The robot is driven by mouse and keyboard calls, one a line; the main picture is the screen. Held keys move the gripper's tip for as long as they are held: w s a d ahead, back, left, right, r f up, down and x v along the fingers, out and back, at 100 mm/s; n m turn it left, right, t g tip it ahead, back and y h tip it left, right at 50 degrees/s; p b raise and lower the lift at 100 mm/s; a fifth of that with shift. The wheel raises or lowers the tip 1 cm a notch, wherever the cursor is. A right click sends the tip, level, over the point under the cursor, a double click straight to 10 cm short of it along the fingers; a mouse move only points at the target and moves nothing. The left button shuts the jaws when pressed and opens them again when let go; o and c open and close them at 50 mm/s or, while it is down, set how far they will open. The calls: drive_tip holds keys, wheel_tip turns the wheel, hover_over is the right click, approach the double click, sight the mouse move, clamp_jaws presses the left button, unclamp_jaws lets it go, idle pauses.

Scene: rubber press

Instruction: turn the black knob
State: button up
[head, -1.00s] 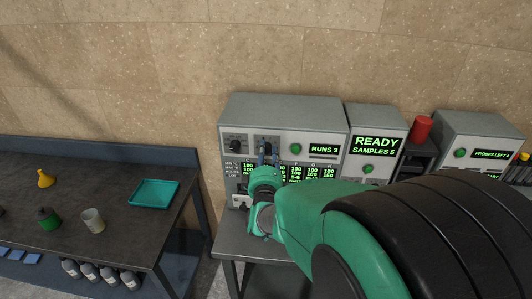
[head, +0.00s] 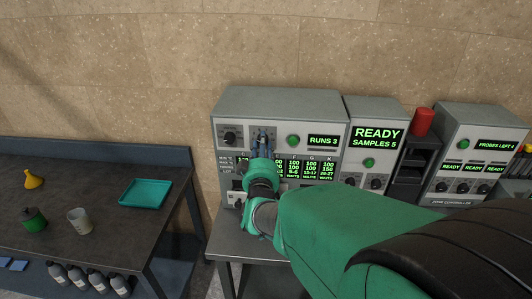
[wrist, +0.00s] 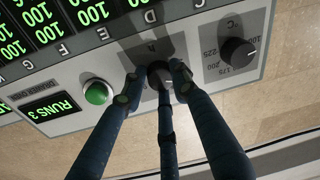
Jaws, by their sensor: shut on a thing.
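The grey press unit (head: 330,97) stands on a bench, with a panel of knobs, a green button and green readouts. My gripper (head: 263,142) is at the panel, between the left dial and the green button. In the wrist view my gripper's blue fingers (wrist: 157,84) are shut around a black knob (wrist: 158,71), which they partly cover. In the head view the fingers and wrist hide most of that knob. A second black knob (wrist: 238,52), with a temperature scale around it, is free beside the fingers. It also shows in the head view (head: 231,138).
A green button (head: 293,141) sits right beside the held knob. A READY unit (head: 374,112) and a probe unit (head: 477,113) stand to the right, with a red cylinder (head: 422,121) between them. The left table (head: 105,190) holds a teal tray (head: 146,193), a yellow funnel and a beaker.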

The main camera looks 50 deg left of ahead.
drive_tip(key=shift+a+r+m+t+b, duration=0.15)
drive_tip(key=shift+m+t+b, duration=0.2)
drive_tip(key=shift+m+b, duration=1.9)
drive_tip(key=shift+d+r+m+t+b, duration=0.1)
drive_tip(key=shift+m+t+b, duration=0.25)
drive_tip(key=shift+m+b, duration=1.85)
drive_tip(key=shift+m+p, duration=0.9)
drive_tip(key=shift+m, duration=0.05)
drive_tip(key=o, duration=1.1)
drive_tip(key=shift+c, duration=0.2)
drive_tip(key=shift+o, duration=0.4)
drive_tip(key=shift+f, duration=0.1)
drive_tip(key=shift+s+f+h, duration=0.1)
drive_tip(key=shift+h, duration=0.2)
